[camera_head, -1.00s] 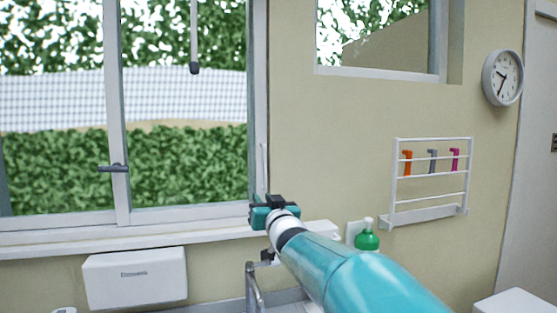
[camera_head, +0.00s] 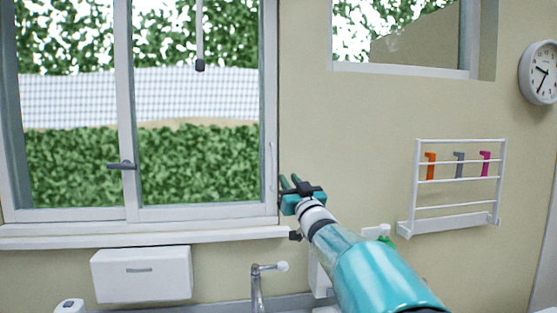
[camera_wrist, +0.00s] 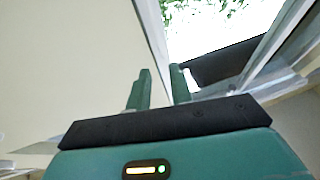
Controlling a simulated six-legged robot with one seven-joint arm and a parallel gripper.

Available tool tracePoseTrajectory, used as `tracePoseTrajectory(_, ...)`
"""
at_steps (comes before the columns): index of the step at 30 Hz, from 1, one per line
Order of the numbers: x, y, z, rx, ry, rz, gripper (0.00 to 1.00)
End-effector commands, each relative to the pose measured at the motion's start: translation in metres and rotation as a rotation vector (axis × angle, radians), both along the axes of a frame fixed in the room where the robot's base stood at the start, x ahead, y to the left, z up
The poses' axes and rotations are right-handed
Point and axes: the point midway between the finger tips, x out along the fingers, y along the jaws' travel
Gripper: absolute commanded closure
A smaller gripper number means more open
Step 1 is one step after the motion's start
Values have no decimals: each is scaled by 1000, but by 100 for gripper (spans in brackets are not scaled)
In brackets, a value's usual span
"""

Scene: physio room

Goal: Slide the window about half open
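The window (camera_head: 128,120) has a white frame and two glass panes side by side. A dark lever handle (camera_head: 121,165) sits on the middle upright. A slim pale pull handle (camera_head: 272,165) runs up the right upright. My gripper (camera_head: 288,183) is just right of that upright, near the pull handle's lower end. Its two green fingers are apart, with nothing visible between them. In the wrist view my gripper (camera_wrist: 160,80) also shows a gap between the fingers, with a white frame edge (camera_wrist: 152,35) beyond. I cannot tell whether a finger touches the frame.
A white sill (camera_head: 150,235) runs below the window, above a white dispenser box (camera_head: 140,274) and a tap (camera_head: 258,285). A white wall rack (camera_head: 455,222) with coloured hooks hangs at right, below a clock (camera_head: 541,72). The wall between window and rack is bare.

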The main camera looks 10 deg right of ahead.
Motion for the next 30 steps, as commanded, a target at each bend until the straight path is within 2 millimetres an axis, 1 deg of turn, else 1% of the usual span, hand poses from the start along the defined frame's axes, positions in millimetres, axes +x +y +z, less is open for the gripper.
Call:
tracePoseTrajectory(1, 8, 5, 2, -1, 1, 4, 79)
tracePoseTrajectory(7, 38, 11, 14, -2, 1, 1, 79)
tracePoseTrajectory(18, 88, 17, 35, -2, 1, 0, 79)
tracePoseTrajectory(24, 107, 18, 43, -2, 2, -2, 79)
tracePoseTrajectory(30, 113, 20, 47, -2, 1, -2, 79)
